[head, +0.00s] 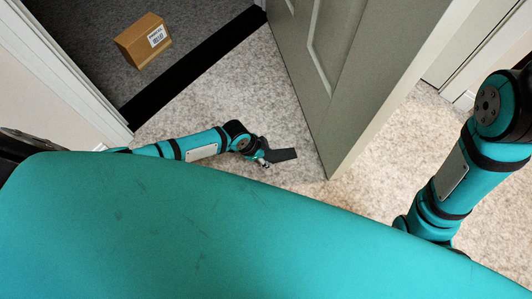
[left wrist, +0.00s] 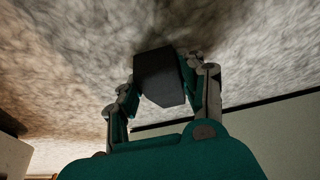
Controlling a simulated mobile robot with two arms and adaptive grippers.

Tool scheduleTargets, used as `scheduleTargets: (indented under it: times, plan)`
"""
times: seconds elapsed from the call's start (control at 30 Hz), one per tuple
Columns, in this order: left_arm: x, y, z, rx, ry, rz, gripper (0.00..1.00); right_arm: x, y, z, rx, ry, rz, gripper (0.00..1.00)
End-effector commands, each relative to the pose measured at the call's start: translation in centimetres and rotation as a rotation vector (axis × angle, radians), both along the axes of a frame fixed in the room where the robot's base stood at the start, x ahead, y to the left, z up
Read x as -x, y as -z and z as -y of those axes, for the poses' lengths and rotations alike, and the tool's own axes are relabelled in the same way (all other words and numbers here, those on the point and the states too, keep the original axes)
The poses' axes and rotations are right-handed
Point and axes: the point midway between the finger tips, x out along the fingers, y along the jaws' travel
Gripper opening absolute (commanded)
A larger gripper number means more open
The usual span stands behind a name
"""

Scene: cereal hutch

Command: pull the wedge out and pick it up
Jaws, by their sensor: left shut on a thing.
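The dark grey wedge (head: 283,155) is in my left gripper (head: 264,159), near the door's lower edge in the head view. A strip of carpet shows between the wedge's tip and the door in that view. In the left wrist view the wedge (left wrist: 162,78) sits between the two fingers of my left gripper (left wrist: 163,90), which are shut on it. I cannot tell how high the wedge is above the carpet. My right arm shows at the right of the head view, but its gripper is not in view.
The panelled grey-green door (head: 345,75) stands open to the right of the wedge. A black threshold strip (head: 195,62) crosses the doorway. A cardboard parcel (head: 143,41) lies on the dark carpet beyond it. Light carpet (head: 262,80) is clear between threshold and wedge.

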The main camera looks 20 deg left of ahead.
Motion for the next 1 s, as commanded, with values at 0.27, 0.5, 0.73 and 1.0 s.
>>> scheduleTargets:
  times: [0.27, 0.5, 0.73, 1.0]
  plan:
    - [0.2, 0.2, -0.2, -0.003, -0.001, -0.004, 0.45, 0.0, 0.0, 0.0, 0.000, 0.000, 0.000, 0.40]
    - [0.1, 0.1, -0.1, -0.003, -0.001, -0.003, 0.67, 0.0, 0.0, 0.0, 0.000, 0.000, 0.000, 0.40]
    - [0.1, -0.1, -0.1, -0.002, 0.000, -0.001, 0.67, 0.0, 0.0, 0.0, 0.000, 0.001, 0.001, 0.40]
    - [0.8, -3.0, -1.2, -0.003, 0.001, 0.000, 0.67, 0.0, 0.0, 0.0, 0.001, 0.000, 0.001, 0.40]
